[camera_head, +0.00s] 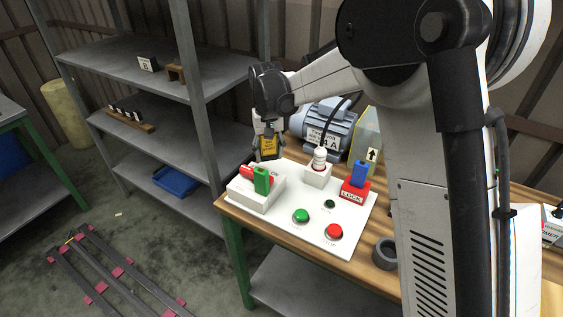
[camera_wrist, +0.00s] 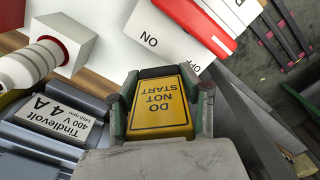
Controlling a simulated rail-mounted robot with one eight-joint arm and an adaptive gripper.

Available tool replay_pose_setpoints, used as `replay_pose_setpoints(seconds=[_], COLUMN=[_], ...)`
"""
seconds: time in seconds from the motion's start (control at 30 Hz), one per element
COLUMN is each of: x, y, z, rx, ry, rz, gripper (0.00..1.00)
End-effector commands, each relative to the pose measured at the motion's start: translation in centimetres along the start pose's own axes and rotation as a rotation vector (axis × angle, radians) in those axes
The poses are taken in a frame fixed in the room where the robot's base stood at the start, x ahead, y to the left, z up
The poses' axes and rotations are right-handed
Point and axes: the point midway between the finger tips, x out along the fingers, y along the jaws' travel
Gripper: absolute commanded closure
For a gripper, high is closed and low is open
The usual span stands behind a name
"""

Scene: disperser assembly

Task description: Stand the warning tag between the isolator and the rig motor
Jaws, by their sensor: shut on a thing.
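The yellow warning tag (camera_wrist: 160,106) reads DO NOT START. My gripper (camera_wrist: 162,100) is shut on it, with one finger on each side. In the head view the tag (camera_head: 269,147) is upright in my gripper (camera_head: 268,155), at the back left of the bench. The isolator (camera_head: 257,184) is a white box with a red handle and a green piece, in front of the tag. The blue-grey rig motor (camera_head: 322,126) is to the right of and behind the tag. Whether the tag touches the bench cannot be told.
A white panel carries a white plug in a socket (camera_head: 319,169), a red LOCK block (camera_head: 355,191), a green button (camera_head: 301,216) and a red button (camera_head: 334,232). A dark ring (camera_head: 385,253) lies on the bench (camera_head: 350,262). Grey shelves (camera_head: 150,125) stand left.

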Motion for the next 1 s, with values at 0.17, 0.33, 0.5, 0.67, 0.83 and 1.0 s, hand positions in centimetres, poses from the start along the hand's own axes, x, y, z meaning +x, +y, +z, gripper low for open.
replay_pose_setpoints(seconds=[0.17, 0.33, 0.5, 0.67, 0.83, 1.0], x=[2.1, 3.4, 4.0, 5.7, 7.7, 7.8], y=[2.6, 4.1, 4.6, 4.6, 4.5, 4.5], z=[-2.5, -4.0, -4.4, -4.4, -4.4, -4.3], rx=[0.002, 0.001, 0.000, 0.000, 0.000, 0.000], ry=[0.000, 0.000, 0.000, 0.000, 0.000, 0.000], rz=[0.000, 0.000, 0.000, 0.000, 0.000, 0.000], gripper=[0.88, 0.88, 0.88, 0.88, 0.88, 0.88])
